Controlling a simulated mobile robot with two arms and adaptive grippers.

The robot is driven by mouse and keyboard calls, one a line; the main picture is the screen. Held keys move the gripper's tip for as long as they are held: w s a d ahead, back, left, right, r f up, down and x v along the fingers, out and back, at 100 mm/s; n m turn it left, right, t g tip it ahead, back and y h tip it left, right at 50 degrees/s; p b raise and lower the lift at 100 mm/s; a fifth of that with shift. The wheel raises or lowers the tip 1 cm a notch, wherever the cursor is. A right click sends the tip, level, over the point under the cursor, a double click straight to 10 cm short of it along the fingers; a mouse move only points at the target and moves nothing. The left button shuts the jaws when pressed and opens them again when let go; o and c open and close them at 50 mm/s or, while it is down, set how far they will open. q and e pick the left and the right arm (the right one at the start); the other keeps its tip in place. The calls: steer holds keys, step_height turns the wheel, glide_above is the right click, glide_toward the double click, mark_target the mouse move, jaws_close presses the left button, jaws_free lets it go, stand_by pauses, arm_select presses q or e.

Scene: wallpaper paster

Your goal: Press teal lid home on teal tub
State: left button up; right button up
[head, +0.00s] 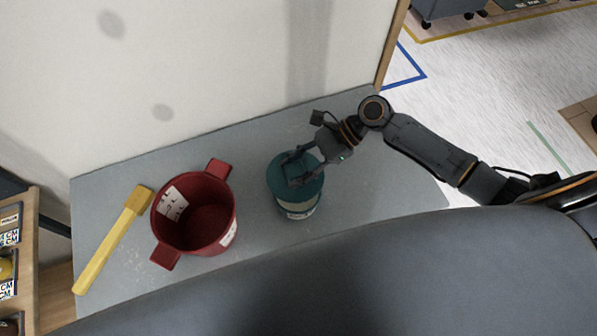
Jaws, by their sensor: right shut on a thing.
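The teal tub (300,210) stands upright on the grey table, right of its middle, with a pale label on its near side. The teal lid (283,180) lies over the tub's top; whether it is fully seated cannot be told from this angle. My right gripper (299,168) reaches in from the right over the lid, with its fingers shut on the lid's raised middle part. The fingers hide part of the lid. My left gripper is not in view.
A red bucket (222,214) with two side handles stands left of the tub. A yellow brush or mallet (108,240) lies at the table's left. A wall closes off the back. The grey table (390,185) is bare right of the tub. A shelf (33,255) stands at far left.

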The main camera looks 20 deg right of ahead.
steer(key=shift+d, duration=0.35)
steer(key=shift+a+f+p, duration=0.2)
steer(key=shift+f+p, duration=0.1)
steer(key=shift+p, duration=0.05)
step_height(320, 180, down, 3)
steer(key=shift+d+r+b, duration=0.1)
steer(key=shift+r+b, duration=0.05)
steer(key=shift+b, duration=0.6)
steer(key=shift+f+b, duration=0.35)
steer(key=shift+f, duration=0.35)
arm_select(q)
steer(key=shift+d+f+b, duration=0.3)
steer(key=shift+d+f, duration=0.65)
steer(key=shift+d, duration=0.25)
arm_select(e)
steer(key=shift+f, duration=0.6)
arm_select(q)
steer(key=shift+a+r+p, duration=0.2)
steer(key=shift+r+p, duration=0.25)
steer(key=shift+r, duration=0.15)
arm_select(e)
steer(key=shift+r, duration=0.1)
